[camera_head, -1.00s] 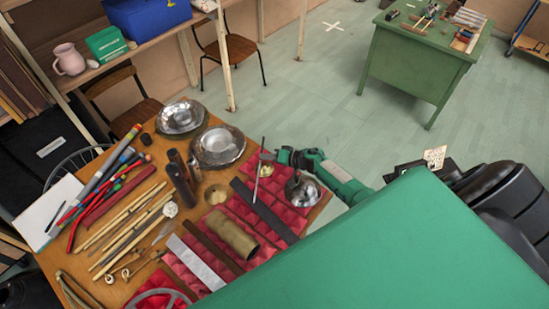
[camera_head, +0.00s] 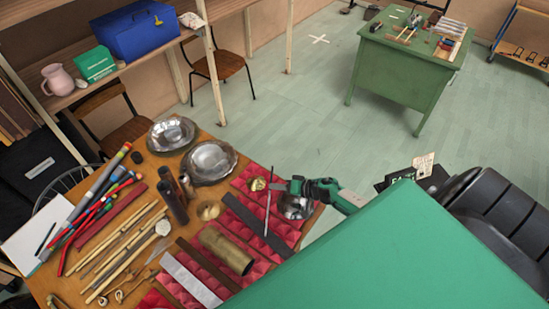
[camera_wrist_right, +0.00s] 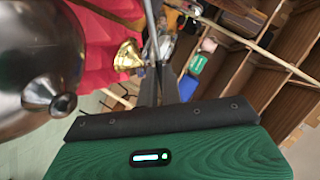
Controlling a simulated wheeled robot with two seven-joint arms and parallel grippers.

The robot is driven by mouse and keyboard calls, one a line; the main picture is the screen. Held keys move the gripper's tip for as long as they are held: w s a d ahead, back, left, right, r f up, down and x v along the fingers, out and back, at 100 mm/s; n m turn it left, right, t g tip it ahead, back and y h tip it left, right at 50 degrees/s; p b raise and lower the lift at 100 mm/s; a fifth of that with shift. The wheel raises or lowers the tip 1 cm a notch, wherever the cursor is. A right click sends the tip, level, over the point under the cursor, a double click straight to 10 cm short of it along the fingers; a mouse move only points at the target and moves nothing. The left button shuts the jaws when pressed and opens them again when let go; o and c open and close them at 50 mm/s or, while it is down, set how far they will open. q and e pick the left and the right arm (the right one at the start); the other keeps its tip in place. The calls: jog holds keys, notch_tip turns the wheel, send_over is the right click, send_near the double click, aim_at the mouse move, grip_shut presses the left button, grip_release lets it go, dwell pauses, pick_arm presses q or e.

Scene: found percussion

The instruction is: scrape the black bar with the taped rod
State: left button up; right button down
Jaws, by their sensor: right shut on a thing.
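The black bar (camera_head: 246,215) lies slanted on the red quilted cloth, between the brass tube and the metal bowl. My right gripper (camera_head: 276,187) is at the cloth's right side, shut on the thin dark taped rod (camera_head: 268,208). The rod stands steeply, and its lower end overlaps the bar in the head view; I cannot tell whether they touch. In the right wrist view the rod (camera_wrist_right: 151,28) runs up from between the fingers (camera_wrist_right: 158,82). Its tape cannot be made out. My left gripper is not in view.
A shiny metal bowl (camera_head: 295,207) is close beside my right gripper and looms in the wrist view (camera_wrist_right: 40,60). A small brass bell (camera_head: 258,184) lies left of the rod. A brass tube (camera_head: 226,250) and a pale metal bar (camera_head: 190,280) lie to the left.

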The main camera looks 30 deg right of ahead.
jog(key=shift+r, duration=0.1)
notch_tip(320, 180, up, 6)
jog(key=shift+w+f, duration=0.1)
dwell(0.4)
